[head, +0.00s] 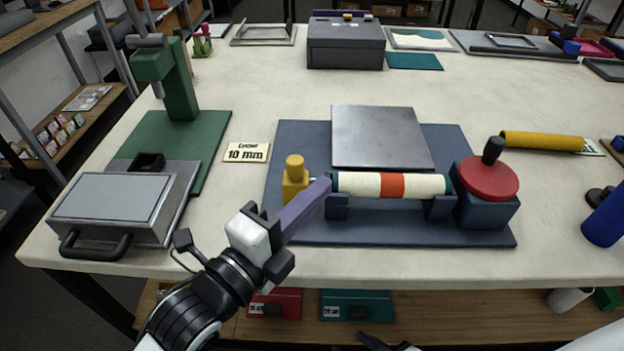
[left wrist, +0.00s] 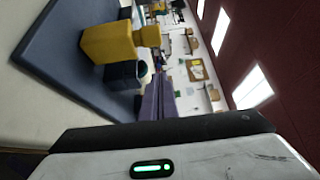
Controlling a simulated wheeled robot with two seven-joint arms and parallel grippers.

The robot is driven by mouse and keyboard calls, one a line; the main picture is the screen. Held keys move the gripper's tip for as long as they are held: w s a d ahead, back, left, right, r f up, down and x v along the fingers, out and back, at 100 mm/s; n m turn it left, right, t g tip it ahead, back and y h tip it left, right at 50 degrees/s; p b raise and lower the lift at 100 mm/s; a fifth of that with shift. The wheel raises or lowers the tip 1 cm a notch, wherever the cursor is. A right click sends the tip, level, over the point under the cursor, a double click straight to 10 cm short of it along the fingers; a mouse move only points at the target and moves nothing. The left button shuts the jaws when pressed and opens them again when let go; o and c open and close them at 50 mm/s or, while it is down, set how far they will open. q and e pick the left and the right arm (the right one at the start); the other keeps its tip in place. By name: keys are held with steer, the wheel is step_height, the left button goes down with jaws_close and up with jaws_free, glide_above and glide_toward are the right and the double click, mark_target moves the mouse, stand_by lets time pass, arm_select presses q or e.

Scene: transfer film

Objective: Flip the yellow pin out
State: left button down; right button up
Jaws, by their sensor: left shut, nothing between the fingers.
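The yellow pin (head: 294,178) is a yellow block with a round knob, standing on the blue base (head: 390,232) at the left end of a cream roll with an orange band (head: 392,185). A thin metal rod shows between the yellow part and the roll. The yellow pin also shows in the left wrist view (left wrist: 108,43). My left gripper (head: 322,189) is shut and empty, its purple fingers just right of the pin, in front of the roll's left end. Whether it touches either is unclear. My right gripper (head: 374,341) barely shows at the bottom edge, mostly cut off.
A red crank disc (head: 487,180) with a black knob sits right of the roll. A metal plate (head: 381,138) lies behind it. A "10 mm" card (head: 246,152), a green press (head: 179,90) and a grey handled box (head: 112,208) are left.

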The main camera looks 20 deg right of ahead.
arm_select(q)
steer(key=v, duration=0.7)
steer(key=shift+a+b, duration=0.25)
steer(key=shift+b, duration=0.15)
steer(key=shift+s, duration=0.1)
